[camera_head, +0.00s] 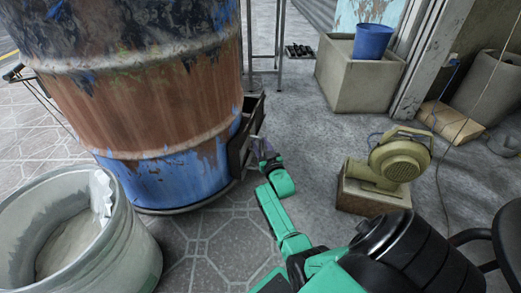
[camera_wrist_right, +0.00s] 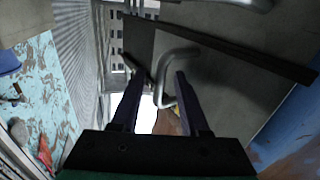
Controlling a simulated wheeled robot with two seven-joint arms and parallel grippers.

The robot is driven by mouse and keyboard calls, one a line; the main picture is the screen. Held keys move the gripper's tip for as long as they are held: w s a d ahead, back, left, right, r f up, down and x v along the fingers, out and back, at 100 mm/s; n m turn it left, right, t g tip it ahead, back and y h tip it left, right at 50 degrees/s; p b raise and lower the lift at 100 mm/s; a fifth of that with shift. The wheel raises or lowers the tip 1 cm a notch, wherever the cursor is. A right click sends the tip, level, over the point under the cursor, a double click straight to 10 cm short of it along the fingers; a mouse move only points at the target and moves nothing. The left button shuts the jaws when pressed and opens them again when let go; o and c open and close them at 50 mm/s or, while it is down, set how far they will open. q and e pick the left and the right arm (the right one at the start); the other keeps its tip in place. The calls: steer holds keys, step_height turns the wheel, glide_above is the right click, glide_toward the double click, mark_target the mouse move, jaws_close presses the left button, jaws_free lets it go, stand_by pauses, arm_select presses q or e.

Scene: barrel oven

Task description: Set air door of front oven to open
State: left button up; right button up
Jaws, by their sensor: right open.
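The front oven is a large rusty barrel (camera_head: 150,100) with worn blue paint, at the left in the head view. Its air door (camera_head: 238,150) is a dark metal part low on the barrel's right side. My right gripper (camera_head: 257,144) is close beside it, at the end of the green arm. In the right wrist view, my right gripper (camera_wrist_right: 158,80) is open. A bent grey metal handle (camera_wrist_right: 180,53) on a dark flat plate (camera_wrist_right: 225,85) reaches down between the fingers, which are not closed on it. Whether they touch it is unclear. My left gripper is out of view.
A grey bin (camera_head: 140,255) stands at front left. A yellowish blower (camera_head: 400,160) on a block (camera_head: 365,197) stands to the right. A square planter (camera_head: 350,85) with a blue bucket (camera_head: 372,42) is behind. Tiled floor (camera_head: 220,240) is clear near the barrel.

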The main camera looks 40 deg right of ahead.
steer(key=shift+r, duration=0.1)
jaws_close()
stand_by(1.3)
